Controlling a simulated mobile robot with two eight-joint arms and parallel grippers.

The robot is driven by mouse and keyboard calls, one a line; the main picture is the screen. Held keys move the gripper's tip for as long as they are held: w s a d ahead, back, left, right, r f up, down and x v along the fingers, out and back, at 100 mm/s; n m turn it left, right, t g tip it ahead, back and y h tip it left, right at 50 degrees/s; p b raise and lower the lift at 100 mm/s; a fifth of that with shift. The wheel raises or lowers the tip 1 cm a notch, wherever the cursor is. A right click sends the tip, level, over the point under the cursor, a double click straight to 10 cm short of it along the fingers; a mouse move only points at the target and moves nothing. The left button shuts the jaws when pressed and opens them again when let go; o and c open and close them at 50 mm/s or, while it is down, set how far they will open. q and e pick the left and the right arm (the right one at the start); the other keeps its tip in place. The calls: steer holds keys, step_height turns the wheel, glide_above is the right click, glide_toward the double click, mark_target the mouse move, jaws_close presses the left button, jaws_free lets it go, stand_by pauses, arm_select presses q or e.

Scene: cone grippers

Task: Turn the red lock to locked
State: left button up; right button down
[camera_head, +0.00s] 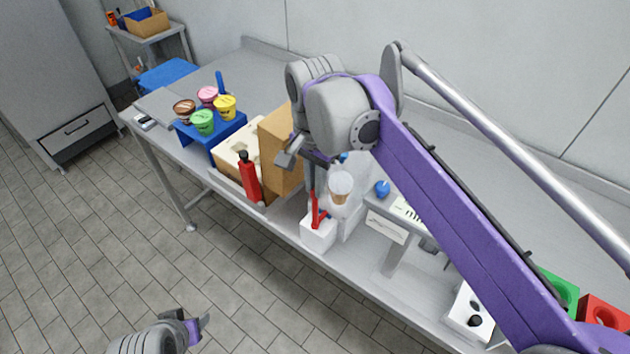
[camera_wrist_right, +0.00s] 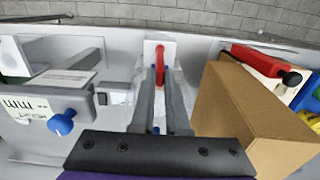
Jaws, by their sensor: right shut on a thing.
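The red lock (camera_head: 315,214) is a red lever on a white box (camera_head: 318,236) near the front edge of the bench. In the right wrist view, the red lever (camera_wrist_right: 160,58) stands at the fingertips, in front of a white plate. My right gripper (camera_head: 314,190) reaches down from above and is shut on the lever; its fingers hide part of it. The fingertips also show in the right wrist view (camera_wrist_right: 160,74). My left gripper (camera_head: 201,326) is low at the bottom left over the floor, away from the bench; its jaw gap is unclear.
A brown box (camera_head: 282,150) and a red bottle (camera_head: 249,178) stand left of the lock. A cup (camera_head: 340,187) and a blue knob (camera_head: 382,189) on a grey stand are to its right. A blue rack (camera_head: 224,139) holds several colored cups.

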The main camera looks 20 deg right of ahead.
steer(key=shift+r, duration=0.1)
steer(key=c, duration=0.9)
jaws_free()
step_height(320, 180, up, 11)
steer(key=shift+f+p, duration=0.15)
steer(key=shift+p, duration=0.4)
